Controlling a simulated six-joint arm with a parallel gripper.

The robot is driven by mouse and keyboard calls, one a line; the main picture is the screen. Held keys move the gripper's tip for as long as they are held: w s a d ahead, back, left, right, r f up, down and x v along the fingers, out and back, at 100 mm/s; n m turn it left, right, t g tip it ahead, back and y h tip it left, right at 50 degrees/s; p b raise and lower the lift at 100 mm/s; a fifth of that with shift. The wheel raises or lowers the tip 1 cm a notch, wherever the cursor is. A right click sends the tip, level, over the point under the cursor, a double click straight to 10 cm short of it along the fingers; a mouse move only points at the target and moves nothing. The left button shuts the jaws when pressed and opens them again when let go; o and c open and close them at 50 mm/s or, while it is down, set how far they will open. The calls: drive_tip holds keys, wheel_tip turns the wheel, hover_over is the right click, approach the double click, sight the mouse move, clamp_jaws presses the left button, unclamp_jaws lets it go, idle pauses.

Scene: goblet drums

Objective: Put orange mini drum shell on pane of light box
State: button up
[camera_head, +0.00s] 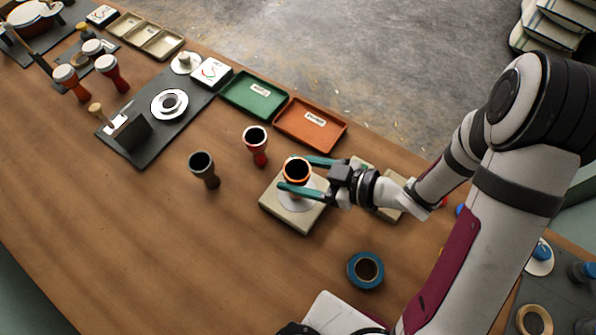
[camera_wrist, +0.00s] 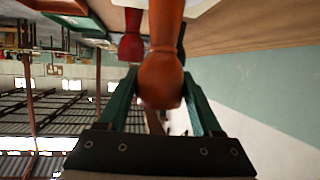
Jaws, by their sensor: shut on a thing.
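The orange mini drum shell (camera_head: 297,172) is between the green fingers of my gripper (camera_head: 296,174), its dark open mouth facing up. My gripper is shut on it and holds it upright over the light box. The light box (camera_head: 272,205) is a square beige block with a round white pane (camera_head: 297,203), partly covered by the shell and fingers. In the wrist view the orange shell (camera_wrist: 162,70) fills the gap between the fingers (camera_wrist: 160,95). I cannot tell whether the shell's lower end touches the pane.
A red shell with a pale rim (camera_head: 256,147) and a dark shell (camera_head: 203,168) stand left of the light box. A green tray (camera_head: 252,95) and an orange tray (camera_head: 308,126) lie behind. A blue ring (camera_head: 366,270) lies in front. Bare wood is at the left front.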

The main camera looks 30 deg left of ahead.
drive_tip(key=shift+f, duration=0.35)
drive_tip(key=shift+f, duration=0.2)
drive_tip(key=o, duration=1.4)
